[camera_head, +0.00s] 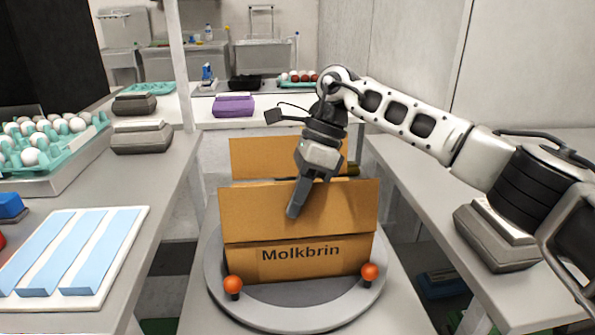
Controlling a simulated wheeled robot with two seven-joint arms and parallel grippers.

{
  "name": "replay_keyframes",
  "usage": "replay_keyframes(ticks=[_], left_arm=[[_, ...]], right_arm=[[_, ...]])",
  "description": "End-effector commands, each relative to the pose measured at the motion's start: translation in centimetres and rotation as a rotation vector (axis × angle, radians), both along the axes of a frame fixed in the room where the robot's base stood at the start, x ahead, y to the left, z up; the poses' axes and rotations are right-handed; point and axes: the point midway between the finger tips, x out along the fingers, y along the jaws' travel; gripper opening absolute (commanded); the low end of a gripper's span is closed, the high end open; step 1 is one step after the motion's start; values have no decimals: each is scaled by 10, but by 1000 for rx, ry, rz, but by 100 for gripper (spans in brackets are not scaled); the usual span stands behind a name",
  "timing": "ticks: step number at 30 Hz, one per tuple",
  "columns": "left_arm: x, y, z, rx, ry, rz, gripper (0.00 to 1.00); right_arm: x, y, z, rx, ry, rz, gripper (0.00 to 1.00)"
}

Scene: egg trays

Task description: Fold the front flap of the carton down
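The brown carton (270,263), marked "Molkbrin", sits on a round grey turntable (290,318). Its front flap (345,210) stands raised above the lettered front wall. The back flap (250,160) also stands up behind it. My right gripper (293,212) reaches in from the right, over the carton, pointing down. Its fingers look shut together and empty. The fingertips overlap the camera-side face of the front flap; I cannot tell if they touch it. The inside of the carton is hidden by the front flap. My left gripper is not in view.
Two orange knobs (233,284) stand at the turntable's front rim. The left table holds an egg tray (40,160), grey boxes and a blue-striped white panel (70,250). A grey box (495,238) sits on the right table. A purple box (233,106) is at the back.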

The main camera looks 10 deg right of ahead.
Motion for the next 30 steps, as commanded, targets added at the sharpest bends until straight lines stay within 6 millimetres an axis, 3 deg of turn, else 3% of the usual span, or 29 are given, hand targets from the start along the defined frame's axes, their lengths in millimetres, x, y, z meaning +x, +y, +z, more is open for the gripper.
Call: replay_keyframes(ticks=[1,13,30], left_arm=[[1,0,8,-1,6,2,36],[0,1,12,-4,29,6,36],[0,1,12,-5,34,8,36]], right_arm=[[2,1,6,1,29,-1,0],[11,1,-2,1,160,-1,0],[14,0,-5,0,200,1,0]])
